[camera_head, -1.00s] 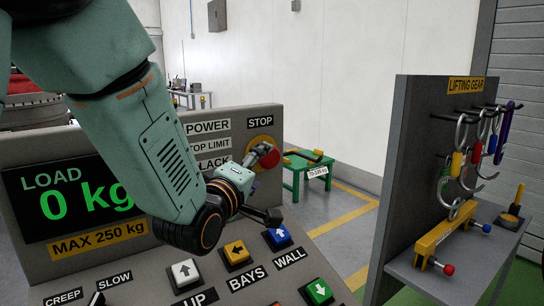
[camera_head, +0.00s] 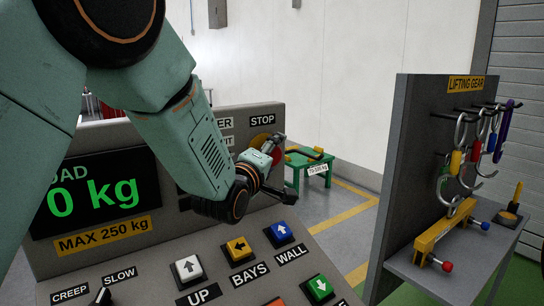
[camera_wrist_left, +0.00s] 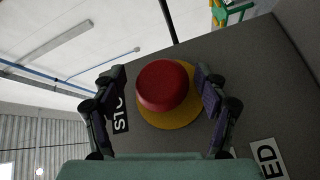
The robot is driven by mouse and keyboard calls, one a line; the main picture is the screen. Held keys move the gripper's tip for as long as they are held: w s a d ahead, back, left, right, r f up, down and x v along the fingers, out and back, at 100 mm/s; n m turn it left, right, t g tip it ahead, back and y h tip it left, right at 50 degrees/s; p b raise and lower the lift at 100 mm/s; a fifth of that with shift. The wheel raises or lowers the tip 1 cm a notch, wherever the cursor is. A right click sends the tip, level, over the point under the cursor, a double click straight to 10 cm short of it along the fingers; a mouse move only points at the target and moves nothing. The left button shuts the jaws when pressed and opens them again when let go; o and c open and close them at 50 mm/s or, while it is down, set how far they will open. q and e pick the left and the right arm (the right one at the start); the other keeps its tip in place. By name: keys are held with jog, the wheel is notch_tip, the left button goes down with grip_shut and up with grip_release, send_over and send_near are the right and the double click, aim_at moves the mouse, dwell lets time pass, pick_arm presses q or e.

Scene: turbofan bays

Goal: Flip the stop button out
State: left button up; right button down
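The red stop button (camera_wrist_left: 163,85) sits on a round yellow plate (camera_wrist_left: 172,121) on the grey console, seen large in the left wrist view. In the head view my left gripper (camera_head: 274,144) is in front of it below the STOP label (camera_head: 262,119), and hides much of it. My left gripper (camera_wrist_left: 160,78) is open in the wrist view, one dark finger on each side of the button. The right finger is very close to the button; a small gap shows at the left finger. Contact on the right cannot be told. My right gripper is not in view.
The console has a LOAD display (camera_head: 95,190) reading 0 kg and several arrow buttons, including a blue one (camera_head: 279,234), below my left arm. A lifting gear stand (camera_head: 415,150) is at the right. A green table (camera_head: 308,165) stands behind.

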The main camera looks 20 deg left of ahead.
pick_arm(q)
jog(key=shift+w+d+f, duration=0.1)
jog(key=shift+w, duration=0.05)
jog(key=c, duration=0.6)
grip_shut()
jog(key=shift+s, duration=0.2)
jog(key=shift+s+d, duration=0.35)
jog(key=shift+d, duration=0.2)
jog(key=shift+a+f, duration=0.1)
jog(key=shift+a, duration=0.05)
